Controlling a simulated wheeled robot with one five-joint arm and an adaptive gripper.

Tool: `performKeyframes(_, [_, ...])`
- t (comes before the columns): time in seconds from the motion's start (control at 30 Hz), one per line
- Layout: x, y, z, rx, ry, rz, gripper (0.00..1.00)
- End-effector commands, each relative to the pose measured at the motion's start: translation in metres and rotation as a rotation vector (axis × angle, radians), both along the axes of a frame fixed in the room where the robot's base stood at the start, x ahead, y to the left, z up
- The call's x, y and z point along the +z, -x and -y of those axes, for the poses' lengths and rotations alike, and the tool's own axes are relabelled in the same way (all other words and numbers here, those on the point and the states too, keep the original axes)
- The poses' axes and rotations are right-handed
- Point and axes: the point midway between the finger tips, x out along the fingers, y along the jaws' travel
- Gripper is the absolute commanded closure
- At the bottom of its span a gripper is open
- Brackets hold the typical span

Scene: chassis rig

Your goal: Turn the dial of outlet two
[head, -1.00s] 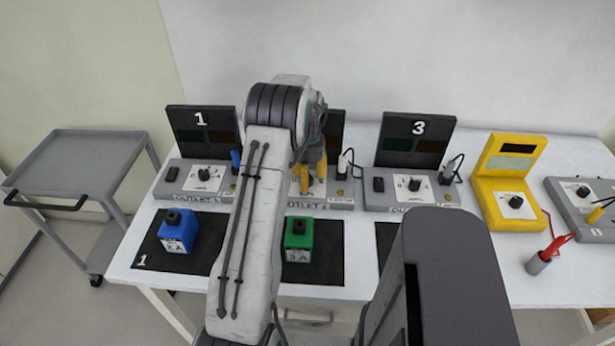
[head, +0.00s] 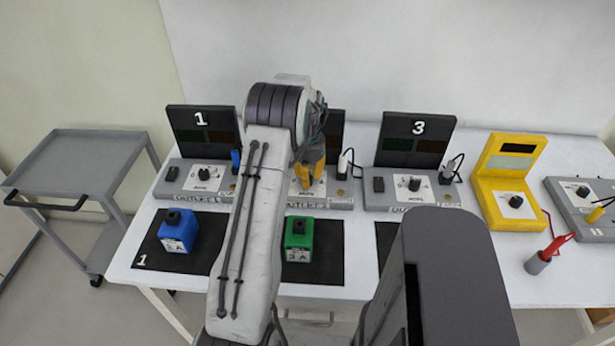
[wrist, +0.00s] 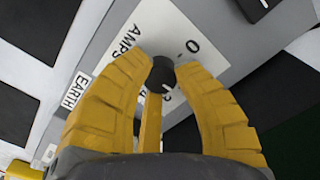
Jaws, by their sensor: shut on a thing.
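Outlet two (head: 338,200) is the grey unit between outlets 1 and 3, with its black upright panel (head: 336,130) mostly behind my arm. In the wrist view its dial (wrist: 160,76) is a small black knob on a white plate (wrist: 165,28) marked AMPS and 0. My gripper (wrist: 165,66) has its yellow fingertips on both sides of the dial and is shut on it. In the head view my gripper (head: 310,178) points down over the outlet's plate, and the dial is hidden there. The dial's exact pointer setting cannot be told.
Outlet 1 (head: 196,190) stands to the left and outlet 3 (head: 378,201) to the right, with a white plug (head: 342,164) and cord close by my gripper. A blue box (head: 178,232) and a green box (head: 298,240) sit on black mats in front. A yellow meter (head: 512,185) is further right.

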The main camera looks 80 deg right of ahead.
Motion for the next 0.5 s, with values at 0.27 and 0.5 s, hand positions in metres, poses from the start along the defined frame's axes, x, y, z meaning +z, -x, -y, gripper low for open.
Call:
performKeyframes(0.27, [-0.0028, -0.0001, -0.0008, 0.156, -0.003, 0.000, 1.00])
performKeyframes(0.5, [-0.0032, -0.0001, -0.0008, 0.378, -0.003, 0.000, 1.00])
